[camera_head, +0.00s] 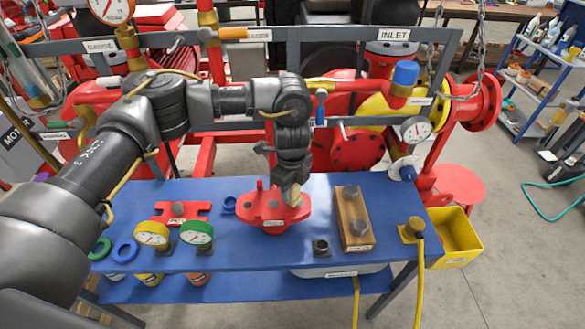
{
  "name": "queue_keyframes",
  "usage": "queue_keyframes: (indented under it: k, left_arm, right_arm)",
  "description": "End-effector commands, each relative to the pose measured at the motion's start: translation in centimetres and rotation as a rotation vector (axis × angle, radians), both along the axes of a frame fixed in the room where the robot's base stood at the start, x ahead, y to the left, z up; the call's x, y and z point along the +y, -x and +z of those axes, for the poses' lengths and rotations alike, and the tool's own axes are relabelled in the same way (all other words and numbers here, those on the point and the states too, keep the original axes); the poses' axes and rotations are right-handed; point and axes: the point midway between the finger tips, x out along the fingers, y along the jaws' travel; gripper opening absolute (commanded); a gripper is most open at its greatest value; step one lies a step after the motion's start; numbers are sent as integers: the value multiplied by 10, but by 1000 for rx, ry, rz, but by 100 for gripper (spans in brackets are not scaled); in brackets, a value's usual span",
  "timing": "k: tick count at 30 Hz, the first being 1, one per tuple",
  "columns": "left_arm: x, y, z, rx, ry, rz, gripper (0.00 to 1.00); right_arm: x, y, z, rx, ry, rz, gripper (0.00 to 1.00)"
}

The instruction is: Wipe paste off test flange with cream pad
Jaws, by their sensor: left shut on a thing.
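The red test flange (267,212) lies on the blue bench top near its middle, with a small label on its front. My left gripper (290,183) reaches down from above over the flange's right part. It is shut on the cream pad (293,196), of which only a small part shows between and below the fingers. The pad is at the flange's upper face; I cannot tell whether it touches. Paste cannot be made out, and the gripper hides part of the flange. My right gripper is not in view.
On the blue bench (250,257) a wooden block with bolts (352,222) stands right of the flange. A yellow gauge (152,234) and a green gauge (197,233) stand left. A yellow bin (457,236) hangs at the right end. Red pump pipework rises behind.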

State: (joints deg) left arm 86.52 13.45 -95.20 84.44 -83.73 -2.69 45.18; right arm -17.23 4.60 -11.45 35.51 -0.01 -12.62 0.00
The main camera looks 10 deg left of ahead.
Motion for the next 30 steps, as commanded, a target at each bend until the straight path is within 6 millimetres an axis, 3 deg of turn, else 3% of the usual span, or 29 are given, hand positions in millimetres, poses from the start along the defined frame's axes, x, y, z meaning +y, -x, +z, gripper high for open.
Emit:
queue_keyframes:
  k: [1,18,30]
  left_arm:
    - [-1,-1,10,-1,0,-1,14]
    - [-6,-2,59,-1,0,-11,14]
    - [-6,-2,62,-1,0,-12,14]
  right_arm:
    - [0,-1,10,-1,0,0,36]
    - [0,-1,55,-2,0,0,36]
    - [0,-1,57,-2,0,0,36]
